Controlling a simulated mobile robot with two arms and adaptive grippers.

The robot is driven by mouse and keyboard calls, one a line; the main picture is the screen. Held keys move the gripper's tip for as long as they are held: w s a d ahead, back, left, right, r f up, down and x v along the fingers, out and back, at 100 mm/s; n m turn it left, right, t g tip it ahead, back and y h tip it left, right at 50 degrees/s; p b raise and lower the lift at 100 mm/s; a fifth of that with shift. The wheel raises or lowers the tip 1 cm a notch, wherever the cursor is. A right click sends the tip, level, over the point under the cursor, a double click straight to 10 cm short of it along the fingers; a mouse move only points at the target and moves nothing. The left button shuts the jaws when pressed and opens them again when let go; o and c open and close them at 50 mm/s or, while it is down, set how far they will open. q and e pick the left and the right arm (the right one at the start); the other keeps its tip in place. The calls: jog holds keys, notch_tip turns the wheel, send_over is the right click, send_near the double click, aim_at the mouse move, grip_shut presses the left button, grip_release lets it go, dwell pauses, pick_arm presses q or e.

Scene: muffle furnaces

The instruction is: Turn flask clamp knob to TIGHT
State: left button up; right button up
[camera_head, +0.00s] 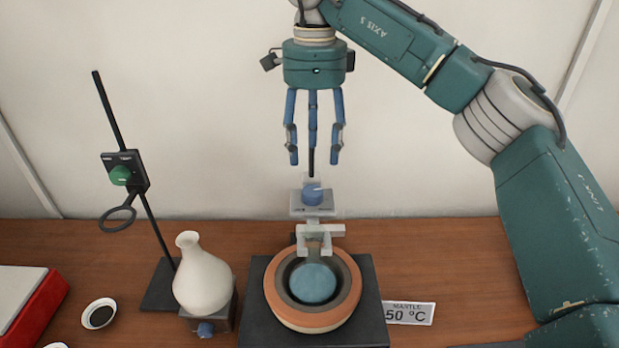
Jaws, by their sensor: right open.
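A flask clamp (313,228) in pale grey stands at the back of the heating mantle (287,316). A blue round knob (313,194) sits on the clamp's upper plate; its markings are too small to read. A thin dark rod rises behind the knob. My right gripper (314,155) hangs fingers down above the knob, its blue fingers spread open and empty. Its fingertips end a little above the knob; I cannot tell how far apart they are in depth. A blue-grey round surface (313,282) fills the mantle's middle. My left gripper is not in view.
A black stand with a ring (118,219) and a green knob (120,175) is at the left. A white flask (203,280) stands on a small base with a blue knob (205,330). A "50 °C" sign (409,313) is right of the mantle. A red box (40,300) is far left.

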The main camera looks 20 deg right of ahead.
aim_at(314, 190)
notch_tip(314, 190, down, 8)
jog(key=shift+s+f+p, duration=0.15)
jog(key=shift+f+p, duration=0.1)
jog(key=shift+p, duration=0.55)
jog(key=shift+s+f, duration=0.1)
jog(key=shift+f, duration=0.35)
jog(key=c, duration=1.2)
